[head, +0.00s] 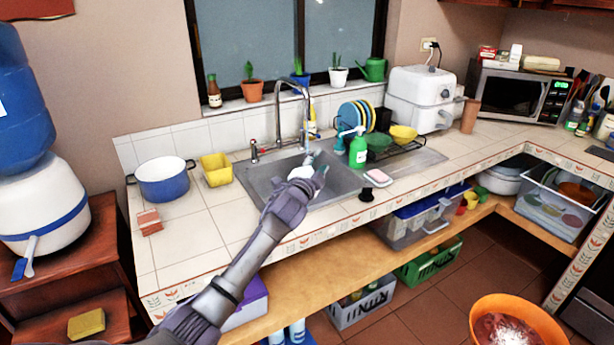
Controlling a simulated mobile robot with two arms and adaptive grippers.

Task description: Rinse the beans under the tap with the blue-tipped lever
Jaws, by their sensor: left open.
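My left arm reaches from the bottom left over the counter. Its gripper (317,163) is open above the sink (264,178), right of the curved metal tap (277,115). A red-tipped lever (254,152) shows left of the tap's base. At the tap's right side, detail is too small to make out a lever clearly. An orange bowl (483,306) at the bottom right, cut by the frame, holds dark reddish contents with white on top, perhaps the beans; what supports it is hidden. A blue-tipped lever (21,267) also shows on the water dispenser (38,208). My right gripper is not seen.
A green soap bottle (358,152) and dish rack (402,149) stand right of my gripper. A soap dish (378,178) sits near the counter edge. A blue pot (163,182) and yellow tub (216,170) stand left of the sink. Counter front left is mostly clear.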

